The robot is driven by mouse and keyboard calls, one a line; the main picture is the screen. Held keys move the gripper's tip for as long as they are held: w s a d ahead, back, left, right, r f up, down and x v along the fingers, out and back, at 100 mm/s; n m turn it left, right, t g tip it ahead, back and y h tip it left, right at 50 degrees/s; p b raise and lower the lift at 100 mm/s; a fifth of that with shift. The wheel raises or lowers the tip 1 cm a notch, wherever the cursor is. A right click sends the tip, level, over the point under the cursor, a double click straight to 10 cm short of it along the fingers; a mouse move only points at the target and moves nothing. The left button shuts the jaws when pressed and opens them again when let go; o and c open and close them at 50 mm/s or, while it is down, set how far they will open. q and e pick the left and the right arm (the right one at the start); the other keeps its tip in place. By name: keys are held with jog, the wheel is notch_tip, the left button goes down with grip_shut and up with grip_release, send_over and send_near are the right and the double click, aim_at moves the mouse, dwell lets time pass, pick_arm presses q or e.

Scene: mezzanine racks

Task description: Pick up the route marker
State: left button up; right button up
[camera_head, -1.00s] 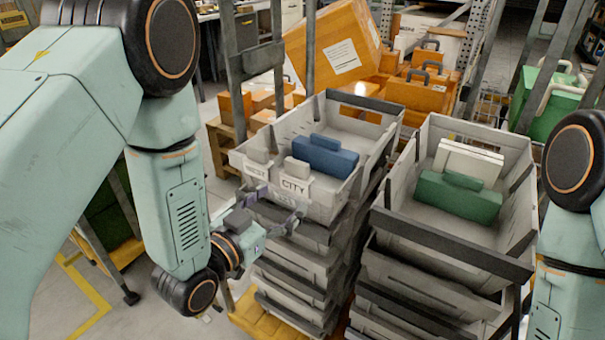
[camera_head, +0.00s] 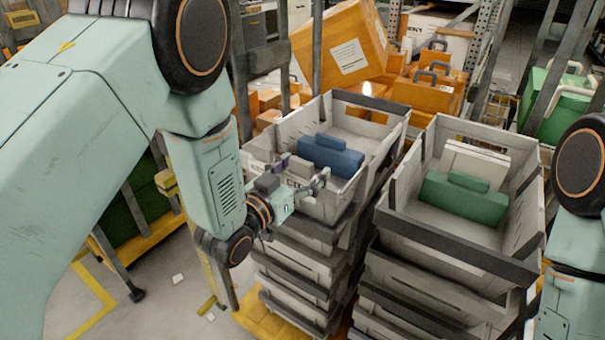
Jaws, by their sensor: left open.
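Two grey route markers with small top tabs hang at the front wall of the left grey tote (camera_head: 272,137). My left gripper (camera_head: 304,177) is open at that front wall, with its fingers on either side of a grey marker tab (camera_head: 300,167). Whether the fingers touch the tab cannot be told. The gripper and wrist hide most of the markers' lettered faces. My right arm shows at the right edge, but its gripper is out of view.
The left tote holds a blue case (camera_head: 331,156) and tops a stack. A second stack's top tote (camera_head: 440,240) holds a green case (camera_head: 463,200) and a white box (camera_head: 477,160). Orange cases (camera_head: 425,90) and rack posts stand behind. Floor at lower left is mostly clear.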

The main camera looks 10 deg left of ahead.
pick_arm(q)
jog(key=shift+s+a, duration=0.15)
jog(key=shift+s, duration=0.05)
jog(key=shift+c, duration=1.1)
jog(key=c, duration=0.9)
